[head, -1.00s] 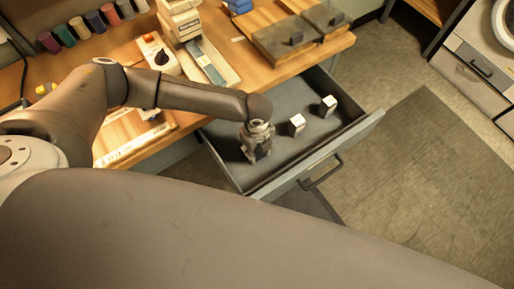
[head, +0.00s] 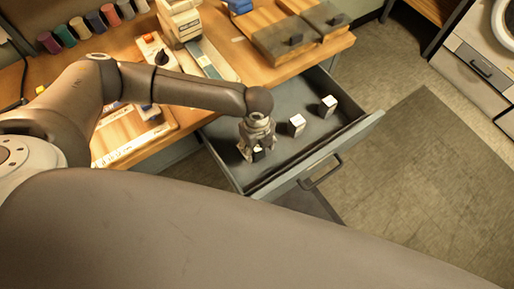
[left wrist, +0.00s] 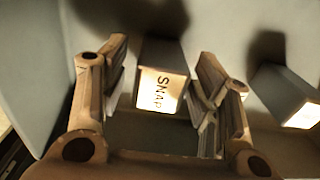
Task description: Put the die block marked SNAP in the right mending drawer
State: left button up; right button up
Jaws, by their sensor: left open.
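The die block marked SNAP (left wrist: 160,90) stands on the floor of the open drawer (head: 225,145), its lettered light face toward the left wrist camera. In the head view its dark side and a bit of its top (head: 260,153) show under my left gripper (head: 257,147). My left gripper is open, with its fingers (left wrist: 162,95) apart on either side of the block and gaps showing between. Two more light-topped blocks stand in the same drawer: a middle one (head: 296,124) and a far one (head: 328,106). My right gripper is not in view.
The drawer front with its handle (head: 321,172) sticks out over the floor. The wooden bench (head: 262,18) above it holds thread spools (head: 95,20), a pale machine (head: 180,18) and dark-topped trays (head: 285,42). One neighbouring block (left wrist: 290,95) is close to the right finger.

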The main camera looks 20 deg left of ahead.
pick_arm(q)
notch_tip(320, 180, up, 10)
jog(key=shift+f, duration=0.25)
